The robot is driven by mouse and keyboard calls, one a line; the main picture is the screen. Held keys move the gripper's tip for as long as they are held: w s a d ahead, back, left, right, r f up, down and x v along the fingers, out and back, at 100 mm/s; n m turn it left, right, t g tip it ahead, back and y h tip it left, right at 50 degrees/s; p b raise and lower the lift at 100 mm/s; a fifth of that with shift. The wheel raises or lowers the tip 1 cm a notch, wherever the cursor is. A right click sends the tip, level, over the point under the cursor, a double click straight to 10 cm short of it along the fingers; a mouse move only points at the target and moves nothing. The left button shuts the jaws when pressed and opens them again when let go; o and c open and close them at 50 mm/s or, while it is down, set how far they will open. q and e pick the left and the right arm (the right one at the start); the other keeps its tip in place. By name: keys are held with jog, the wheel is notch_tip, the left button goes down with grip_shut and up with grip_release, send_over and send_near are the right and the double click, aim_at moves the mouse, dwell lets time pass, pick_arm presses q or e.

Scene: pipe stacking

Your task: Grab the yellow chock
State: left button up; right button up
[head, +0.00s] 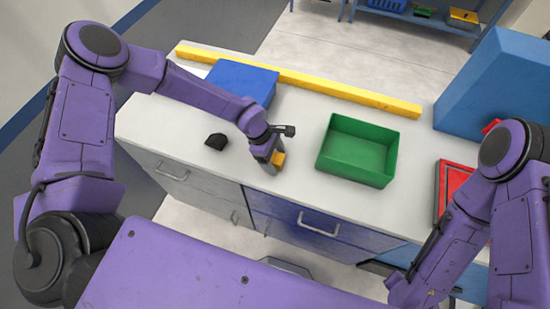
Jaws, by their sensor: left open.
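The yellow chock (279,158) is a small yellow-orange block on the white worktop, near its front edge and left of the green bin. My left gripper (272,163) comes down over it from above and is open. The gripper and wrist hide part of the chock, so I cannot tell whether the fingers touch it. My right arm comes in at the lower right, and its gripper is not in view.
A black chock-like piece (216,141) lies to the left. A green bin (357,150) stands right of the chock. A blue box (242,80) and a long yellow bar (340,88) lie behind. A red tray (453,183) and large blue case (492,88) are right.

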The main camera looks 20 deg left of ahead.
pick_arm(q)
jog(key=c, duration=1.1)
